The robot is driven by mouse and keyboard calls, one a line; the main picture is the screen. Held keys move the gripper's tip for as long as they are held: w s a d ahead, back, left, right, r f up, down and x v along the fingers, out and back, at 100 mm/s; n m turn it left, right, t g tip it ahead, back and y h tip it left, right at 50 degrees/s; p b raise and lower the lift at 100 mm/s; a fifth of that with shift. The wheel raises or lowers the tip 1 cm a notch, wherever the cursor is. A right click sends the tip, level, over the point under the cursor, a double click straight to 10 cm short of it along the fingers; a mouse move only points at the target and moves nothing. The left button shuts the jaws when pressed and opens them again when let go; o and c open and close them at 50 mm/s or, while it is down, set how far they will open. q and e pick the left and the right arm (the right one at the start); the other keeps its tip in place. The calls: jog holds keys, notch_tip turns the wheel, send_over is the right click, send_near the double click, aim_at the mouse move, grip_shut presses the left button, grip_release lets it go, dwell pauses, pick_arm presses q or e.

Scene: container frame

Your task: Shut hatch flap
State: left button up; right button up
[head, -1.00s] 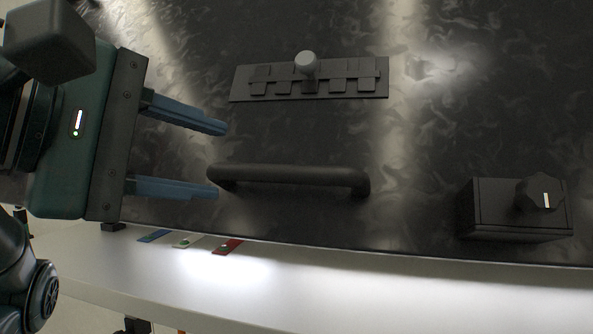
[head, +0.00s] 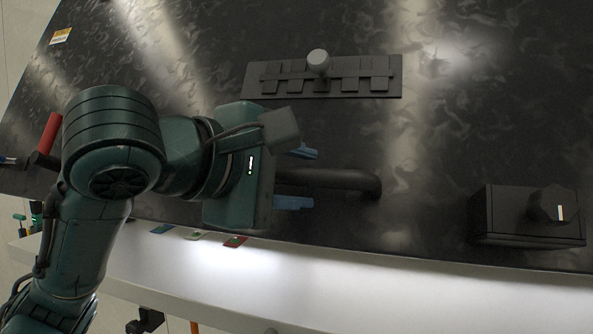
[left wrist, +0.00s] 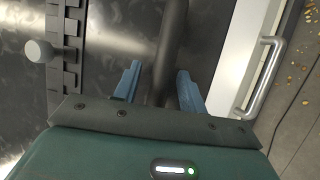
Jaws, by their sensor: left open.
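A large dark mottled metal panel (head: 420,130) fills most of the head view. A black bar handle (head: 350,180) is fixed to it, and it also shows in the left wrist view (left wrist: 170,45). I cannot make out a separate hatch flap or its edges. My left gripper (head: 302,178) is open at the handle's left end, which its palm partly hides. In the left wrist view the handle runs between the two blue fingers (left wrist: 159,86), with visible gaps on both sides. My right gripper is not in view.
A toothed plate with a grey round knob (head: 318,62) sits above the handle. A black box with a dial (head: 530,215) is at the right. A red-gripped lever (head: 49,133) is at the left. A pale ledge (head: 330,285) with small coloured tags runs below. A metal handle (left wrist: 262,80) shows in the wrist view.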

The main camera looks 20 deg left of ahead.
pick_arm(q)
jog(key=shift+w, duration=0.1)
jog(key=shift+c, duration=0.4)
grip_shut()
